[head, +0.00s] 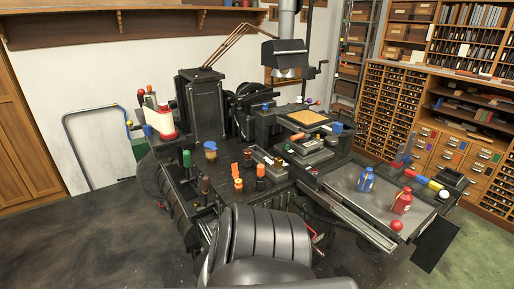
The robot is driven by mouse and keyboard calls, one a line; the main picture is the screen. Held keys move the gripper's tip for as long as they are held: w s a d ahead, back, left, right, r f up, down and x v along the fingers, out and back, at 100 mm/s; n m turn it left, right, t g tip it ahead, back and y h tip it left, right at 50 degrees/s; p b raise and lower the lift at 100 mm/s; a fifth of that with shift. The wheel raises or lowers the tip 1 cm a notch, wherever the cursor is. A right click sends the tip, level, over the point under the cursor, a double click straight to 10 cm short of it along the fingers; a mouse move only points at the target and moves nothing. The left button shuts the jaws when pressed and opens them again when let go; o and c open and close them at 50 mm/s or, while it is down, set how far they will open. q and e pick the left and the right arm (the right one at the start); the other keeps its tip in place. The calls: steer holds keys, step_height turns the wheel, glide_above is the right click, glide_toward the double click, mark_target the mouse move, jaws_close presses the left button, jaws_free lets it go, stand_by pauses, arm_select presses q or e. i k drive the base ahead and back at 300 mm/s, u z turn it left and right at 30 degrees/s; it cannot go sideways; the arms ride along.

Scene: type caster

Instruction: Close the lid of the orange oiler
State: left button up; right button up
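Several small items with orange parts stand on the dark machine table. One has an upright orange piece (235,168) above a small orange-banded body (238,185); this may be the oiler with its lid raised, but it is too small to be sure. Neither of my grippers shows in the head view.
A black padded seat (265,236) stands in front of the machine. Blue (365,180) and red (402,202) bottles and a red ball (396,226) are on the grey table at right. A green-topped item (187,158) and a blue-topped one (210,148) stand left of the orange items.

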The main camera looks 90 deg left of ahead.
mark_target(236, 172)
steer(key=k, duration=0.6)
steer(key=u, duration=1.55)
